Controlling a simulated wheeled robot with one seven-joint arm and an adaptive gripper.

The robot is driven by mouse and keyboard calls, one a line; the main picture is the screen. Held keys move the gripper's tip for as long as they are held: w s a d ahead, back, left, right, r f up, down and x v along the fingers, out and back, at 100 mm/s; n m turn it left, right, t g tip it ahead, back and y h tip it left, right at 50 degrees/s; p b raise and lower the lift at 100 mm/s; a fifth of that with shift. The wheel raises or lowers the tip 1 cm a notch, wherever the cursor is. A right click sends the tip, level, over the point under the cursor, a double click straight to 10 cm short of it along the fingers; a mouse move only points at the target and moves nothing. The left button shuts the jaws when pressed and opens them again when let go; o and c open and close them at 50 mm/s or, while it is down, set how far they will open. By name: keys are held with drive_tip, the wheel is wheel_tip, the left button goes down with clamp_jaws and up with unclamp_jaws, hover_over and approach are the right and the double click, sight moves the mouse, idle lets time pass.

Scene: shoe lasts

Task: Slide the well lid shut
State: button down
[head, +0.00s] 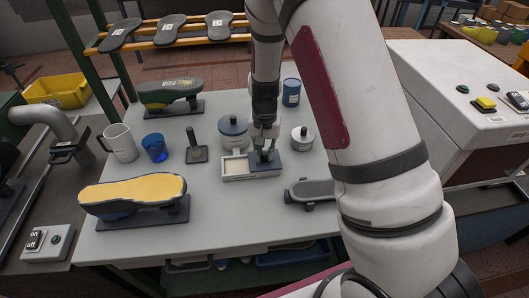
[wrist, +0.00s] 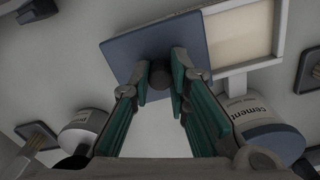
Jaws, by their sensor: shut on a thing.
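The well (head: 236,168) is a pale, shallow box in the middle of the table, with a cream interior. Its blue-grey lid (head: 275,168) covers the right part in the head view, and the left part is open. The wrist view shows the lid (wrist: 135,55) with the open well (wrist: 245,35) beside it. A dark round knob (wrist: 160,75) stands on the lid. My gripper (head: 263,153) is over the lid, and its teal fingers (wrist: 165,80) are shut on the knob. The fingers hide part of the lid in the head view.
A blue-lidded cement pot (head: 233,133) and a white pot (head: 302,138) stand close behind the well. A yellow-topped shoe last (head: 132,191) lies front left. Table in front of the well is clear.

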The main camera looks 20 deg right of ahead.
drive_tip(key=a, duration=0.3)
drive_tip(key=w+a, duration=0.1)
drive_tip(key=a, duration=0.5)
drive_tip(key=shift+w+b, duration=0.35)
drive_tip(key=shift+b, duration=0.05)
drive_tip(key=c, duration=1.5)
unclamp_jaws()
drive_tip(key=shift+r, duration=0.2)
wheel_tip(320, 180, up, 12)
drive_tip(key=shift+f, duration=0.15)
